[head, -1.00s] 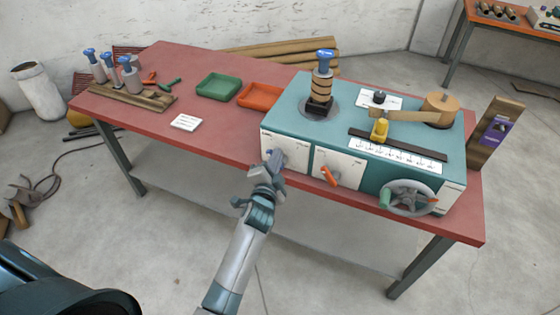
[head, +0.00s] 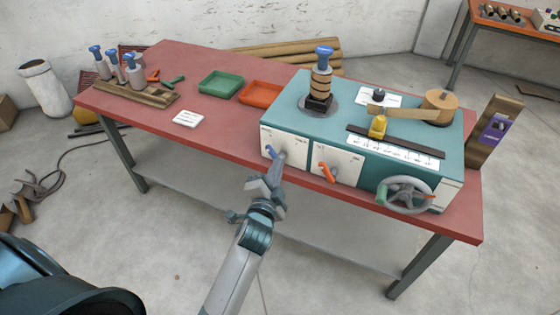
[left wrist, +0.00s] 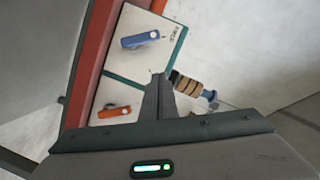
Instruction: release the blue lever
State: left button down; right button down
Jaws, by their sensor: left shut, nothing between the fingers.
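The blue lever (head: 271,152) is on the left white panel on the front of the teal winder (head: 290,96). In the head view its handle slants up and to the left. It shows whole in the left wrist view (left wrist: 140,40), with the closed fingers apart from it in the picture. My left gripper (head: 279,160) is shut and empty, its tips just in front of the left panel, close below and right of the lever. The closed fingers also show in the left wrist view (left wrist: 160,80). My right gripper is in neither view.
An orange lever (head: 327,172) is on the panel to the right, with a handwheel (head: 408,194) beyond it. A dark post with wooden rings and a blue top (head: 322,75) stands on the winder. Green (head: 220,82) and orange trays (head: 262,94) lie on the red table (head: 170,58).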

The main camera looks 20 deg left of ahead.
pick_arm(q)
jog(key=shift+v, duration=1.2)
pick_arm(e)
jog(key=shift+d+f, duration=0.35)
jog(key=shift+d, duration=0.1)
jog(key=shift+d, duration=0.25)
